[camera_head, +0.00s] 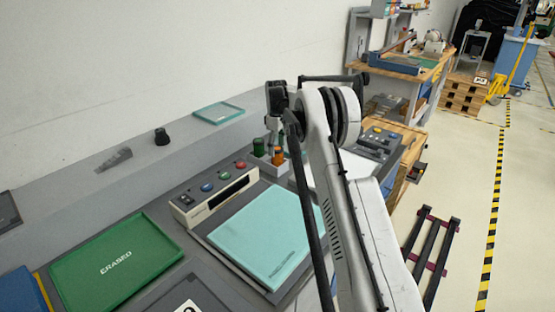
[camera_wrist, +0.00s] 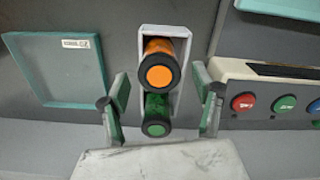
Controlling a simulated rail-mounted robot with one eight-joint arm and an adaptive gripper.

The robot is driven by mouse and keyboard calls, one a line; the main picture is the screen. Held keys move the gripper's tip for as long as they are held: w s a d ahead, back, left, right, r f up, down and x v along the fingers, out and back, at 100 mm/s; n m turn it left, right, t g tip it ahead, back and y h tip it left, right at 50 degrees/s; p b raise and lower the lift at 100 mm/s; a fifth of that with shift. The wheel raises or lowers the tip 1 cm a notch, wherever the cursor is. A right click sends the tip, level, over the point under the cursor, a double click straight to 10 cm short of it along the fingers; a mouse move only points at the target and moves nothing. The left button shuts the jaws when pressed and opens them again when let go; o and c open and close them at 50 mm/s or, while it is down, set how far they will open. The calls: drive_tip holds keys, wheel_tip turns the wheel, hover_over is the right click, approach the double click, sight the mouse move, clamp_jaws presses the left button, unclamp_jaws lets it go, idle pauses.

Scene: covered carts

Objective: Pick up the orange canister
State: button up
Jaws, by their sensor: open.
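The orange canister (camera_wrist: 160,73) has a dark end with an orange disc and sits in a light grey holder (camera_wrist: 142,40) in the wrist view. A green canister (camera_wrist: 155,115) sits in the same holder beside it, nearer my gripper's base. In the head view the orange canister (camera_head: 278,157) shows small, with the green one (camera_head: 258,147) to its left. My gripper (camera_wrist: 160,98) is open and empty, one finger on each side of the holder. I cannot tell how far the fingertips are above the canisters. In the head view my arm hides part of the holder area.
A button panel (camera_head: 216,192) with coloured buttons stands left of the holder in the head view. A teal tray (camera_head: 219,113) lies on the ledge behind. A turquoise pad (camera_head: 262,240) and a green tray (camera_head: 117,262) lie in front. A wall rises behind the ledge.

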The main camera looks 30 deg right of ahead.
sight(278, 155)
wheel_tip(278, 155, down, 4)
drive_tip(key=shift+s+d+f, duration=0.15)
drive_tip(key=c, duration=1.4)
drive_tip(key=shift+o, duration=0.2)
